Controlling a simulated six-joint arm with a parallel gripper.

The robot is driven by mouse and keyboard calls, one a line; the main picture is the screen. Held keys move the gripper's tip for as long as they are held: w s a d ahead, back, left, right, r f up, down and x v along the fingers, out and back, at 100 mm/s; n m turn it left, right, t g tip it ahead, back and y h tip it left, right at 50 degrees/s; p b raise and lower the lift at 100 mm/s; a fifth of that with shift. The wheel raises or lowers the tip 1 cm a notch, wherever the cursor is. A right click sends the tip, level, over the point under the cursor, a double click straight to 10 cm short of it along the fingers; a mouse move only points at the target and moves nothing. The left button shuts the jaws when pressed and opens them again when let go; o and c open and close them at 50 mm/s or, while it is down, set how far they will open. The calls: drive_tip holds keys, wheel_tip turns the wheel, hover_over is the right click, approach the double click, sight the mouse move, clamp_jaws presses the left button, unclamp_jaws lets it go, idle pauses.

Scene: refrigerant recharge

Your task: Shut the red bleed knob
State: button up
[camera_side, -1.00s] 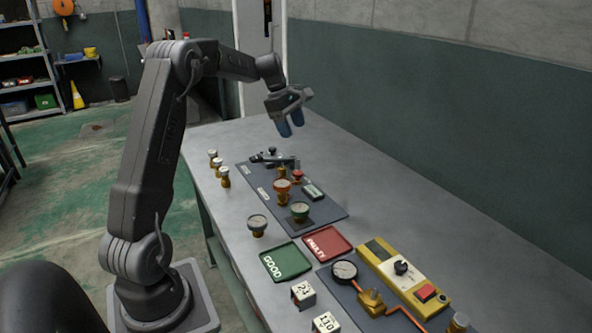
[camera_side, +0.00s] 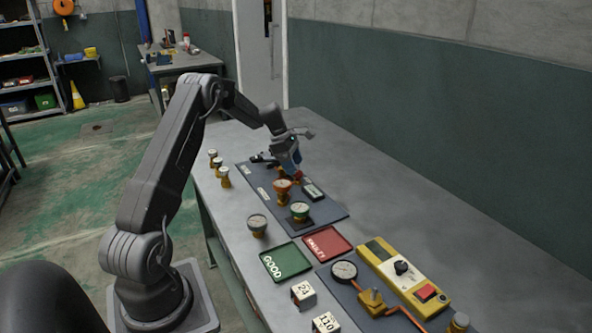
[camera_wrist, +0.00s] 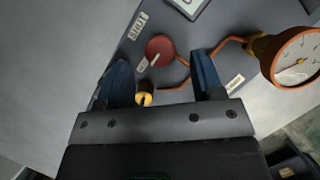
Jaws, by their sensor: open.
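The red bleed knob (camera_wrist: 160,48) shows in the wrist view as a round red disc with a small pale label on it. It lies ahead of and between the two blue fingers of my gripper (camera_wrist: 162,80). The fingers are open, and I see no contact with the knob. A brass fitting (camera_wrist: 145,96) lies between the fingers, close to the left one. In the side view my gripper (camera_side: 290,168) is low over the far part of the dark panel (camera_side: 325,211) and hides the knob.
An orange-rimmed gauge (camera_wrist: 298,56) on orange pipe stands right of the fingers. A green tray (camera_side: 286,262), a red tray (camera_side: 327,243) and a yellow unit (camera_side: 403,275) lie nearer the front.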

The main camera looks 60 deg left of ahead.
sight(298, 176)
drive_tip(key=shift+x, duration=1.25)
drive_tip(key=shift+c, duration=0.3)
drive_tip(key=c, duration=0.9)
drive_tip(key=shift+o, duration=0.2)
